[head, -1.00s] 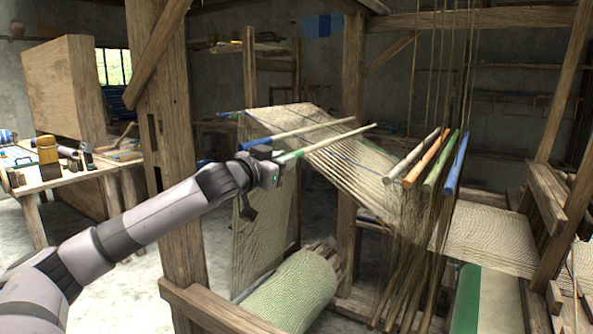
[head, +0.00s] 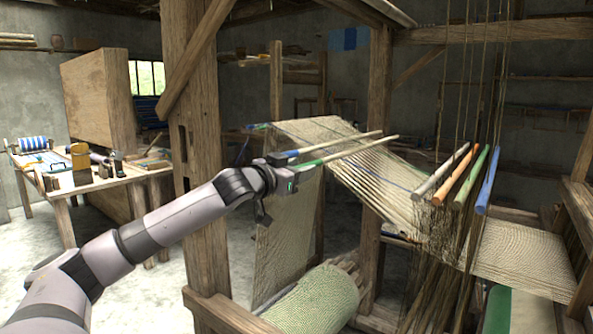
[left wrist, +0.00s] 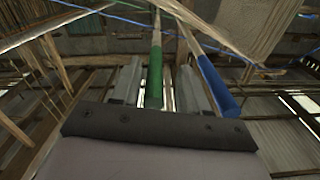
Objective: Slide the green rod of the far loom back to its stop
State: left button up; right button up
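A pale wooden rod with a green end, the green rod (head: 311,162), reaches from my left gripper toward the slanting warp of the loom in the head view. A similar rod with a blue end (head: 285,154) lies just behind it. My left gripper (head: 290,180) is at the green end. In the left wrist view the green end (left wrist: 154,78) stands between the two fingers (left wrist: 160,85), near the left finger, with a gap on the right. The blue end (left wrist: 217,84) is outside the right finger. My right gripper does not show. I cannot make out a stop.
Grey, orange, green and blue heddle rods (head: 461,174) hang at the right. A thick wooden post (head: 195,130) stands behind my left arm. A green cloth roll (head: 315,302) lies below the gripper. A workbench (head: 100,182) with tools stands at the left.

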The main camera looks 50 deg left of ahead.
pick_arm(q)
jog(key=shift+s+d, duration=0.1)
jog(key=shift+s, duration=0.05)
jog(key=shift+b+v, duration=0.35)
jog(key=shift+v, duration=3.1)
jog(key=shift+f+b, duration=0.1)
jog(key=shift+b, duration=0.2)
